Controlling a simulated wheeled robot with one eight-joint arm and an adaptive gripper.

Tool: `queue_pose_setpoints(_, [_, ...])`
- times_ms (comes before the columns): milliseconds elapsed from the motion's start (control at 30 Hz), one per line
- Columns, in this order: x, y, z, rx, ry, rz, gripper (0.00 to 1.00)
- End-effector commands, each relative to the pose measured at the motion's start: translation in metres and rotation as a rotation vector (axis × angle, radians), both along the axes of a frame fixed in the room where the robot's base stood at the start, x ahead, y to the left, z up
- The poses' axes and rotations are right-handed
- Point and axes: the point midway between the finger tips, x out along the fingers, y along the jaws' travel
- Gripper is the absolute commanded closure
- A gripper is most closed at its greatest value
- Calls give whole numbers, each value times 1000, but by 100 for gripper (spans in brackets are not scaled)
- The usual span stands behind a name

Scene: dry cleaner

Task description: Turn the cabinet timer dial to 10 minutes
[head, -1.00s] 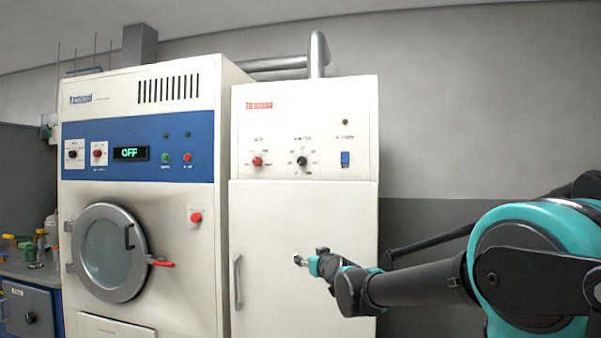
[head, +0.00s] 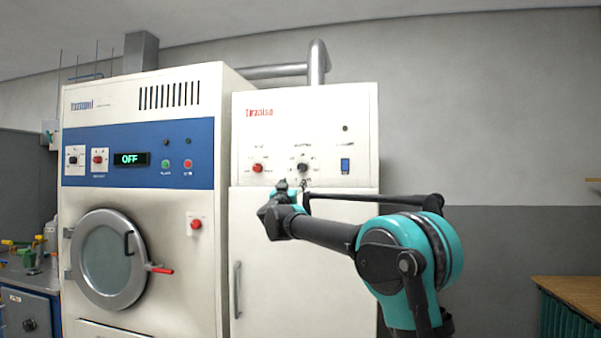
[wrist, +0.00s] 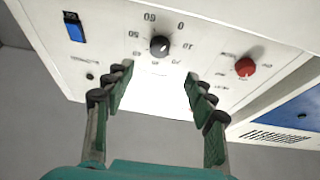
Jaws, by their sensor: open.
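The cabinet timer dial (head: 302,168) is a black knob with a ring of number marks on the upper panel of the white cabinet (head: 300,250). In the wrist view, which looks upside down, the dial (wrist: 159,46) shows a pale pointer mark; its exact setting is hard to tell. My gripper (wrist: 157,84) is open and empty, its two green-and-black fingers spread below the dial in that view, apart from it. In the head view my gripper (head: 293,184) is just below the dial, partly hidden by my wrist.
A red knob (head: 257,168) sits beside the dial, and a blue switch (head: 345,165) is on the other side. The large machine (head: 140,220) with a round door and OFF display stands at left. A wooden-topped counter (head: 570,295) is at lower right.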

Motion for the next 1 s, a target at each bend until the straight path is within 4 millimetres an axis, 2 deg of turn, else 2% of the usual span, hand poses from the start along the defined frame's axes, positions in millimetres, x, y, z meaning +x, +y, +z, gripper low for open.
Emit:
queue_pose_setpoints(100, [23, -5, 9, 1, 1, -1, 45])
queue_pose_setpoints(500, [91, -18, 38, -1, 0, 0, 45])
queue_pose_setpoints(700, [110, -20, 46, 1, 0, 1, 45])
queue_pose_setpoints(1000, [117, -22, 49, 1, 0, 1, 45])
